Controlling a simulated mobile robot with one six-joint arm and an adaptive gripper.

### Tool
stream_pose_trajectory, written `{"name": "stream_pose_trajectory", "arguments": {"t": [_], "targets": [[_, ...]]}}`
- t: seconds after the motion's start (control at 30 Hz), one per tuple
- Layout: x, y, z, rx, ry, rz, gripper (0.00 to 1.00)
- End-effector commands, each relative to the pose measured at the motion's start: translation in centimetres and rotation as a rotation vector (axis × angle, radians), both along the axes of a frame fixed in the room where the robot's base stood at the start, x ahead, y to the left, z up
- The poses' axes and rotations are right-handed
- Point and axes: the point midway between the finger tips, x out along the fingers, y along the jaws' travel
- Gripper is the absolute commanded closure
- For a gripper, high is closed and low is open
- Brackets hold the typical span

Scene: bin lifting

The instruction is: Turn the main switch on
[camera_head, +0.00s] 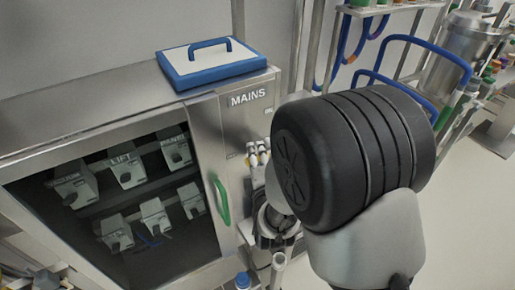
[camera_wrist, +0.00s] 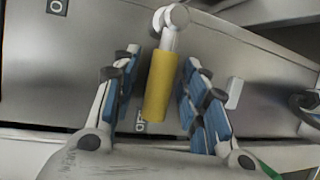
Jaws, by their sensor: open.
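The main switch has a yellow handle (camera_wrist: 160,86) on a pale round pivot. It hangs down from the pivot, its lower end beside a partly hidden label that reads "OF". In the wrist view my gripper (camera_wrist: 160,92) is open, with its blue-padded fingers on either side of the yellow handle. Gaps show between the handle and both sets of pads. In the head view the steel cabinet marked MAINS (camera_head: 248,97) stands at the centre; I cannot make out the yellow handle there, and my arm covers part of that area.
A dark glass door with a green handle (camera_head: 222,201) covers several labelled switches. Pipes with blue hoses (camera_head: 345,40) and a steel tank (camera_head: 460,50) stand at the right. Floor shows at the lower right.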

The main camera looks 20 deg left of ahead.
Motion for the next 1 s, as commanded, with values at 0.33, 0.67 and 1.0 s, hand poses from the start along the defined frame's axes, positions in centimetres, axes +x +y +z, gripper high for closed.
{"name": "stream_pose_trajectory", "arguments": {"t": [0.33, 0.67, 1.0], "targets": [[-0.09, 0.0, -0.05, 0.0, 0.0, 0.0, 0.61], [-0.08, 0.01, -0.03, 0.0, 0.0, 0.0, 0.83], [-0.07, 0.02, -0.02, 0.0, -0.001, 0.0, 1.0]]}}
